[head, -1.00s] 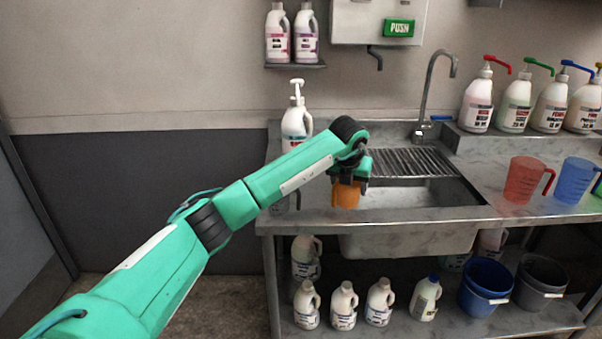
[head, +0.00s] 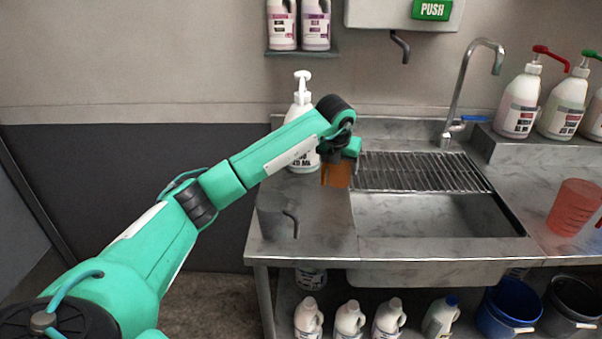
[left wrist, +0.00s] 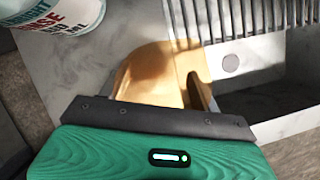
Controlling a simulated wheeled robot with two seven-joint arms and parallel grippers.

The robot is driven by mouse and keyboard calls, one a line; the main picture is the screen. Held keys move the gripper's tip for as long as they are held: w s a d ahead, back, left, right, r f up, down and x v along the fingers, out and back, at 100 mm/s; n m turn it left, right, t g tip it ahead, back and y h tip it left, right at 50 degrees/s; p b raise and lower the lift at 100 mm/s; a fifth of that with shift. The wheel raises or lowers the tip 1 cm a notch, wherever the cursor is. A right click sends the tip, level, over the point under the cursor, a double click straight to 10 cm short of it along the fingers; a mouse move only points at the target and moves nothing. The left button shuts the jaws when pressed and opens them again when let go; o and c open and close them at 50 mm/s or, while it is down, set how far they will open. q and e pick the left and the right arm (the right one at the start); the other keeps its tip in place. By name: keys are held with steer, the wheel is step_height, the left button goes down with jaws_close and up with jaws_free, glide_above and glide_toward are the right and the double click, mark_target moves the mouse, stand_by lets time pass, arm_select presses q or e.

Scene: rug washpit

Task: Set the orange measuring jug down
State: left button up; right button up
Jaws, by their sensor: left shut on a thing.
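The orange measuring jug (head: 336,174) is in my left gripper (head: 338,158), near the left rim of the sink in the head view. The gripper is shut on it. In the left wrist view the jug (left wrist: 160,72) shows just beyond the gripper's dark edge, with its handle to the right. The gripper hides part of the jug. I cannot tell whether its base touches the counter (head: 330,225). My right gripper is not in view.
A white pump bottle (head: 302,100) stands close behind the jug. A grey jug (head: 275,216) stands at the counter's front left. The sink (head: 440,215) and its drain rack (head: 425,172) lie to the right. A red jug (head: 573,207) stands beyond the sink.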

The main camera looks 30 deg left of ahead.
arm_select(q)
steer(key=s+a, duration=0.2)
steer(key=a, duration=0.1)
steer(key=s+a+p, duration=0.1)
steer(key=a, duration=0.2)
steer(key=s+a+f+p, duration=0.1)
steer(key=s+a, duration=0.1)
steer(key=a, duration=0.1)
steer(key=shift+s+a, duration=0.15)
steer(key=shift+s, duration=0.15)
step_height(320, 180, down, 3)
steer(key=shift+r+p, duration=0.15)
steer(key=shift+p, duration=0.2)
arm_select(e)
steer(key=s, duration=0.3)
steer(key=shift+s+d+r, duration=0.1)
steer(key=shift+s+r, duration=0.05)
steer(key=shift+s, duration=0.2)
